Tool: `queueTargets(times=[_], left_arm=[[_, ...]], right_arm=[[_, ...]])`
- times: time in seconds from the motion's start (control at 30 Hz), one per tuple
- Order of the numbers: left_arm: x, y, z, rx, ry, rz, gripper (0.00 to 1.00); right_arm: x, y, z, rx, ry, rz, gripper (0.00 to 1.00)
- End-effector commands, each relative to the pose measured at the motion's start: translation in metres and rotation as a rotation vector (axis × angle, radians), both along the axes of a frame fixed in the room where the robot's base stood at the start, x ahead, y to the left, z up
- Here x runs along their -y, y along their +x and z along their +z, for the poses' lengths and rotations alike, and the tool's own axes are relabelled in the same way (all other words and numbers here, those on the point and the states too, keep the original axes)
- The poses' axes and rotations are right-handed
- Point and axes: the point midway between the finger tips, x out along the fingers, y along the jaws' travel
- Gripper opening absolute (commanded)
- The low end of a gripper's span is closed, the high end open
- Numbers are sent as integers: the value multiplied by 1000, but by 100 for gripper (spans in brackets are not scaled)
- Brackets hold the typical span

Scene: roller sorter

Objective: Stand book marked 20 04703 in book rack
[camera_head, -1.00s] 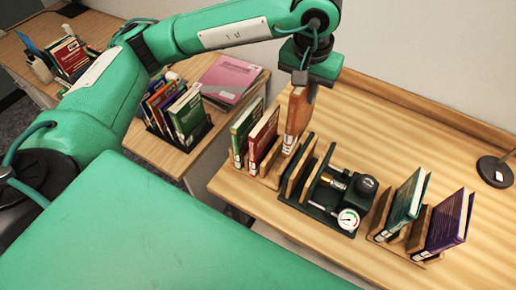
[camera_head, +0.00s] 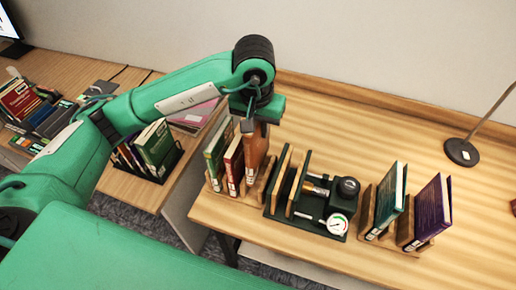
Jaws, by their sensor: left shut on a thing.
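My left gripper (camera_head: 249,124) is shut on the top of an orange-brown book (camera_head: 256,150) and holds it upright. The book is at the right end of the left wooden book rack (camera_head: 264,181), beside a red book (camera_head: 234,164) and a green book (camera_head: 216,152). Its lower end is at the rack's slot level; I cannot tell whether it touches the base. White labels show low on the spines, but their numbers are too small to read. My right gripper is not in view.
A dark green device with wooden plates (camera_head: 290,180) and a gauge (camera_head: 337,223) stands just right of the rack. Another wooden rack (camera_head: 376,238) holds a teal book (camera_head: 390,198) and a purple book (camera_head: 431,210). A lamp base (camera_head: 461,152) stands at the back right.

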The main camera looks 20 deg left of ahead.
Motion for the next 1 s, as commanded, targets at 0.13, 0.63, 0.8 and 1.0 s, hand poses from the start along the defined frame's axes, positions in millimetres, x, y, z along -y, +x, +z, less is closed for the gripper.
queueTargets(times=[0.13,0.63,0.8,1.0], left_arm=[[0,-1,-28,-5,1,0,0],[0,-1,-83,-5,0,0,0],[0,0,-97,0,1,-1,0],[0,0,-98,1,0,-1,0]], right_arm=[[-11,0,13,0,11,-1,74],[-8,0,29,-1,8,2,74],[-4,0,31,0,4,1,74],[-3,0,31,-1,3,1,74]])
